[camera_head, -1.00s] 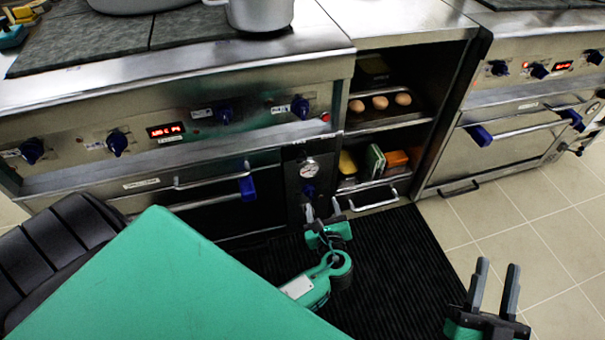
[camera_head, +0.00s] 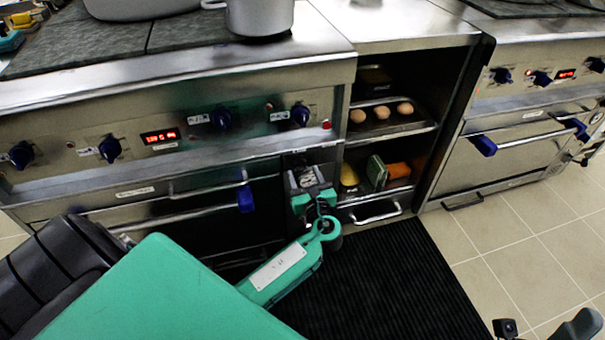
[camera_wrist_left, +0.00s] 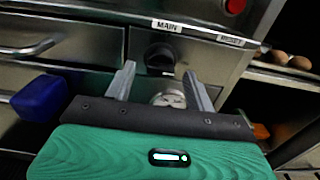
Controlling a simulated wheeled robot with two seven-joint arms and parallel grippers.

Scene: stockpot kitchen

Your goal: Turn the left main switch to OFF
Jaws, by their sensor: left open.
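The left main switch is a dark round knob (camera_wrist_left: 158,57) under the "MAIN" label (camera_wrist_left: 167,26) in the left wrist view. It is on the narrow panel between the left oven and the open shelves. Which way the knob points is too dark to tell. My left gripper (camera_wrist_left: 160,78) is open, its two fingers pointing at the panel just below and to either side of the knob, with nothing held. Contact cannot be told. In the head view my left gripper (camera_head: 306,180) covers much of that panel. A round gauge (camera_wrist_left: 170,97) shows between the fingers.
A blue oven handle end (camera_wrist_left: 40,97) is left of my left gripper. A red button (camera_head: 326,125) is above the panel. Shelves with eggs (camera_head: 381,112) are to the right. My right gripper (camera_head: 545,326) is partly cut off at the bottom right.

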